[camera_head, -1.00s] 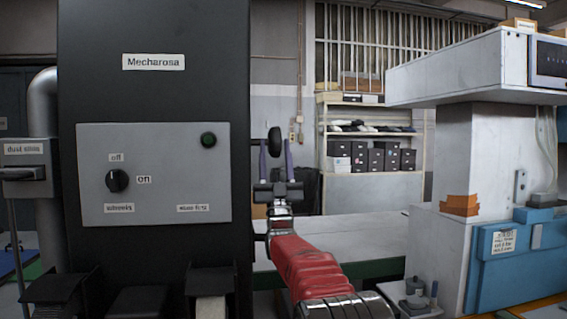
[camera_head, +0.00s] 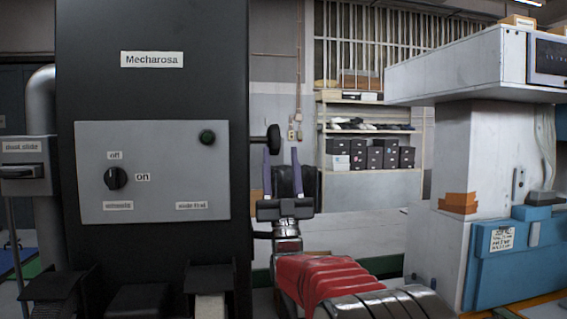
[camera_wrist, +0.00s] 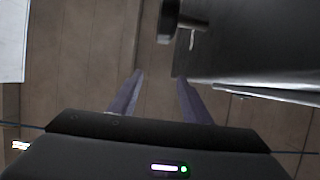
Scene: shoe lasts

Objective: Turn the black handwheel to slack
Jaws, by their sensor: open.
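The black handwheel (camera_head: 273,138) stands out on a short shaft from the right side of the dark Mecharosa machine (camera_head: 152,90). In the head view it appears just above my gripper's left finger. My gripper (camera_head: 281,151) is open and empty, its two purple-grey fingers pointing up in that view. In the wrist view the handwheel (camera_wrist: 169,20) is at the top, beyond and a little right of the fingertips of my gripper (camera_wrist: 159,77), with clear space between. Its shaft runs right to the machine side. No slack marking is readable.
A white machine (camera_head: 450,160) with a blue box (camera_head: 515,265) stands right. Shelves with shoe boxes (camera_head: 370,155) are behind.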

